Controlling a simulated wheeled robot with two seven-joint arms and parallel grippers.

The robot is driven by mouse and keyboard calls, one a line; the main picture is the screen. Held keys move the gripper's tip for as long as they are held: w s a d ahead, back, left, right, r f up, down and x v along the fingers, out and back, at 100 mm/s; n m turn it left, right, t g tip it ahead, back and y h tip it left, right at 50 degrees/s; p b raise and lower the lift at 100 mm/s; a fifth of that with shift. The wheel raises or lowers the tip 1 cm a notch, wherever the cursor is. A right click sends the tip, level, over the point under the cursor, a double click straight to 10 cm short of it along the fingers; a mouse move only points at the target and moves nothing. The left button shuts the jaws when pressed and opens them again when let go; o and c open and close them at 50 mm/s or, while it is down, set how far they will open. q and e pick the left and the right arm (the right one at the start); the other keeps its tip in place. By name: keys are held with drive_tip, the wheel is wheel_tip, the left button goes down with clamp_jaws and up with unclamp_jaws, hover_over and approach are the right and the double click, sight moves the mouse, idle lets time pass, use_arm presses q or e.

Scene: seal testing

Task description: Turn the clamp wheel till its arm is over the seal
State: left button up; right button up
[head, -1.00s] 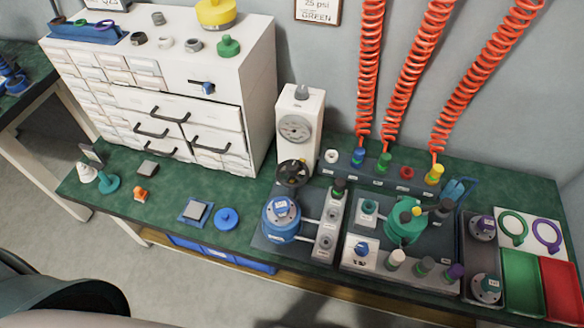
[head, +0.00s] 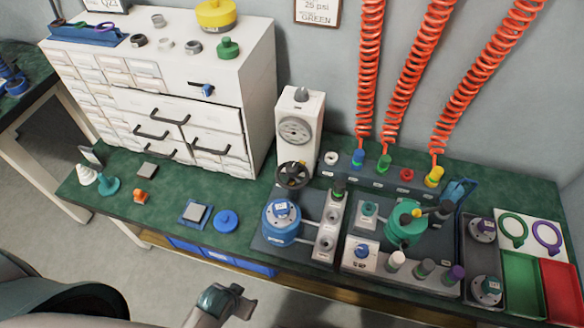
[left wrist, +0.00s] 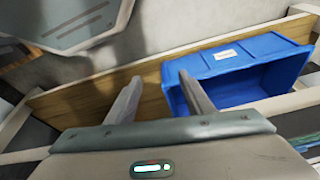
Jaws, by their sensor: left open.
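A black handwheel (head: 293,175), seemingly the clamp wheel, stands at the foot of the white gauge post. A blue round pot (head: 281,222) with a labelled top sits just below it. I cannot tell which part is the clamp arm or the seal. My left gripper (head: 228,303) is open and empty, low at the bottom of the head view, in front of the bench. Its two fingers (left wrist: 162,98) show spread apart in the left wrist view. My right gripper is not in view.
A blue bin (left wrist: 240,75) sits under the bench, just beyond my left fingers in the wrist view. A white drawer cabinet (head: 165,90) stands at the back left. Red coiled hoses (head: 412,70) hang at the back. Green and red trays (head: 523,283) lie at the right.

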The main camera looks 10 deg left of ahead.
sight(292, 170)
use_arm(q)
drive_tip(key=w+r+m+t+y, duration=0.1)
drive_tip(key=w+r+m, duration=0.15)
drive_tip(key=r, duration=0.65)
drive_tip(key=w+r+m+t, duration=0.1)
drive_tip(key=r+m, duration=0.3)
drive_tip(key=r, duration=0.6)
drive_tip(key=w+d+r+m+t+y, duration=0.3)
drive_tip(key=w+d+r+m+t, duration=0.4)
drive_tip(key=m, duration=1.7)
drive_tip(key=w+d+r, duration=0.4)
drive_tip(key=w+r, duration=0.2)
drive_tip(key=shift+w+r+t, duration=0.25)
drive_tip(key=shift+t, duration=0.15)
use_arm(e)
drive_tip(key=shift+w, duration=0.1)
use_arm(q)
drive_tip(key=shift+w, duration=0.1)
drive_tip(key=x, duration=1.7)
drive_tip(key=shift+d+f+p, duration=0.15)
drive_tip(key=shift+f+p, duration=0.1)
drive_tip(key=shift+p, duration=0.15)
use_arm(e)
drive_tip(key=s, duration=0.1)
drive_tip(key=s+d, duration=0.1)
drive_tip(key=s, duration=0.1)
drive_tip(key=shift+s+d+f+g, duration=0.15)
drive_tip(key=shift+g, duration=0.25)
use_arm(q)
clamp_jaws()
